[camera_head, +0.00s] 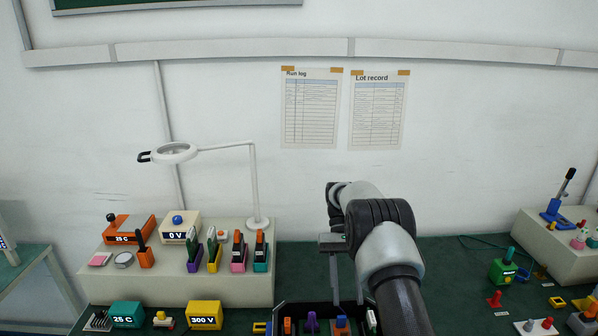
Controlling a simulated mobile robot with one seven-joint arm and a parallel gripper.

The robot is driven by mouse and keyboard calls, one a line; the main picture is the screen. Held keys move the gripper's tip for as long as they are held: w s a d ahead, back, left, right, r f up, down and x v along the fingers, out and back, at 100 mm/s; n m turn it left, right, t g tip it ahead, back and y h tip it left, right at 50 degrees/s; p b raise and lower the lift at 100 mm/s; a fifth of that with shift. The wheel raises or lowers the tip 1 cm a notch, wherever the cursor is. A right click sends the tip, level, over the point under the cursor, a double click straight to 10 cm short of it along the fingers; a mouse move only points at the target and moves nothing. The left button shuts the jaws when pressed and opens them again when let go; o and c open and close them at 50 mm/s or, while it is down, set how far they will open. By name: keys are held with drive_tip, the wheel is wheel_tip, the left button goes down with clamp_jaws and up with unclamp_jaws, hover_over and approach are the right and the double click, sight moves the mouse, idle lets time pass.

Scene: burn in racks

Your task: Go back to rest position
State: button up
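My gripper (346,290) hangs below the end of my arm, pointing down, right of the picture's middle. Its two thin fingers stand apart with green table showing between them, and I see nothing held. My own arm links hide part of its right side. The fingertips are just above or behind a dark tray (280,306) at the bottom edge; the exact gap is unclear.
The tray holds several coloured parts, including a purple one (311,322). A pale riser (240,280) at left carries a magnifier lamp (255,190) and upright coloured modules. Another riser (540,240) stands at right.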

drive_tip(key=s+r+t, duration=0.3)
drive_tip(key=r+t, duration=0.1)
drive_tip(key=r, duration=0.7)
drive_tip(key=s+r+t, duration=0.3)
drive_tip(key=s+r, duration=0.1)
drive_tip(key=r, duration=0.6)
drive_tip(key=s+r+t, duration=0.2)
drive_tip(key=s+t, duration=0.6)
drive_tip(key=s, duration=0.8)
drive_tip(key=shift+s+r, duration=0.4)
